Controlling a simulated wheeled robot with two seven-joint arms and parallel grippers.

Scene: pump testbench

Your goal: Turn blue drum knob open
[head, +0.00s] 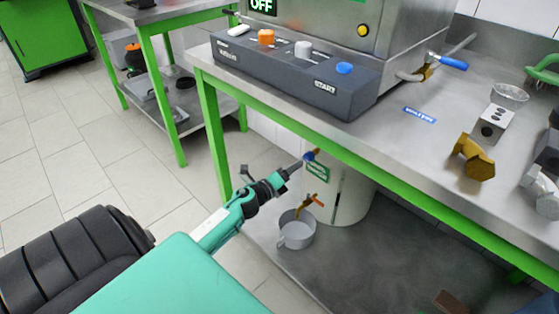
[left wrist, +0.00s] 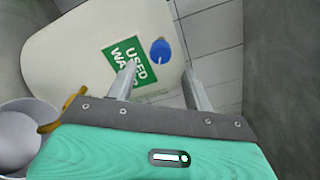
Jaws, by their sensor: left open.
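The blue drum knob (head: 311,155) is on the upper part of the white drum (head: 345,196) under the bench. In the left wrist view the knob (left wrist: 161,50) appears beyond my fingertips, roughly centred between them. A green "USED WATER" label (left wrist: 128,62) is beside it on the drum (left wrist: 75,45). My left gripper (head: 298,166) is close to the knob in the head view. In the left wrist view its two fingers (left wrist: 160,68) are apart with nothing between them. Whether a finger touches the knob I cannot tell. My right gripper is not in view.
A brass tap (head: 308,204) sticks out low on the drum, above a grey pot (head: 297,231) on the lower shelf. The bench's green front edge (head: 400,206) runs just above the drum. A control panel (head: 295,68) sits on the bench. Tiled floor is clear at left.

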